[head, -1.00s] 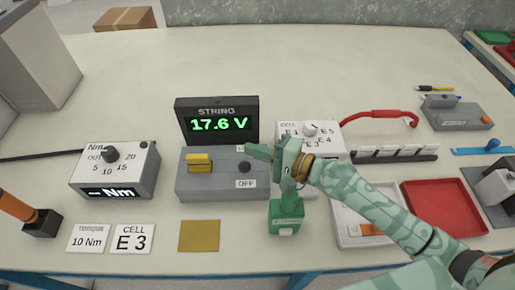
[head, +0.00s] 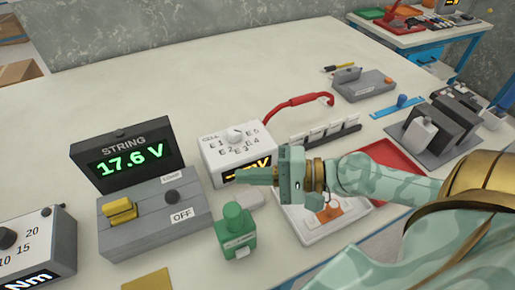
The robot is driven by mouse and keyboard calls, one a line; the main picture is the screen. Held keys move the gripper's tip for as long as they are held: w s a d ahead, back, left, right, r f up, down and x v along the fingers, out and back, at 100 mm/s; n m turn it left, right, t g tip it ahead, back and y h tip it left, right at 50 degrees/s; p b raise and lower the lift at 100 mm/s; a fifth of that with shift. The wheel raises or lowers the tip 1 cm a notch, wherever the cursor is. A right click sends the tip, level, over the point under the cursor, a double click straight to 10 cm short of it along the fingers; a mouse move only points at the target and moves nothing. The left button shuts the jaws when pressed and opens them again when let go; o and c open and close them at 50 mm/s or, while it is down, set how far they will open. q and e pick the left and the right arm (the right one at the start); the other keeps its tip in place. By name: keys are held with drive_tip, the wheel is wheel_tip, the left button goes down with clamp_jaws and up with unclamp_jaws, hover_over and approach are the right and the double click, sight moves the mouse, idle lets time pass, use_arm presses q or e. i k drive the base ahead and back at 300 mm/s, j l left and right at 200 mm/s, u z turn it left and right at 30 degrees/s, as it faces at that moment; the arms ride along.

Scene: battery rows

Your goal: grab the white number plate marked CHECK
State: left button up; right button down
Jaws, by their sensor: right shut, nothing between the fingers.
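No plate that I can read as CHECK shows. Several small white plates (head: 338,129) stand in a row in a black rack right of the cell selector; any marks on them are too small to read. My right gripper (head: 242,176) is shut and empty, pointing left. It shows in front of the lower part of the white cell selector box (head: 208,146), left of and nearer than the rack. My left gripper is out of view.
A green block (head: 234,228) stands below my right gripper. The grey switch box (head: 155,222) with the 17.6 V display (head: 122,161) is to the left. A red cable (head: 290,103) lies behind the rack, and a red tray (head: 398,160) is partly behind my arm.

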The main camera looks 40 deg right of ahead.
sight(352, 120)
drive_tip(key=k, duration=1)
